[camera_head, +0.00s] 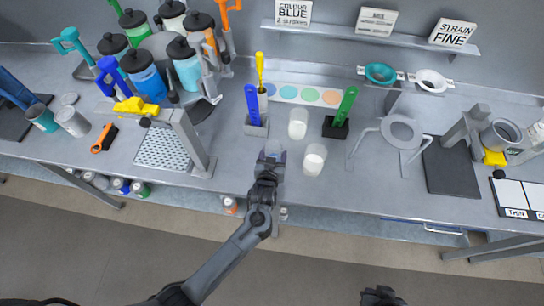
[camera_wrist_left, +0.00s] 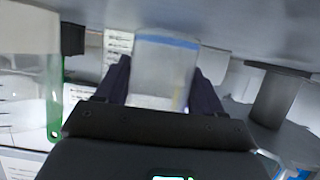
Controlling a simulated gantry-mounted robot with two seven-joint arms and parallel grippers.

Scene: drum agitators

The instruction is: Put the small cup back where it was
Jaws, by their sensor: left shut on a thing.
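The small cup (camera_head: 272,148) is clear with a bluish tint and sits between the fingers of my left gripper (camera_head: 270,158) near the bench's front edge. In the left wrist view, the cup (camera_wrist_left: 163,72) is see-through with a blue band at one end. Both dark fingers of the left gripper (camera_wrist_left: 160,88) press its sides. I cannot tell whether the cup touches the bench. My right gripper (camera_head: 380,296) shows only partly at the bottom edge, away from the bench; its jaws are unclear.
Two white-filled cups (camera_head: 298,123) (camera_head: 314,159) stand just right of the held cup. A grey holder (camera_head: 257,128) with a blue tool is behind it. A black holder (camera_head: 335,128) with a green tool is at right. A metal stand (camera_head: 180,140) is at left.

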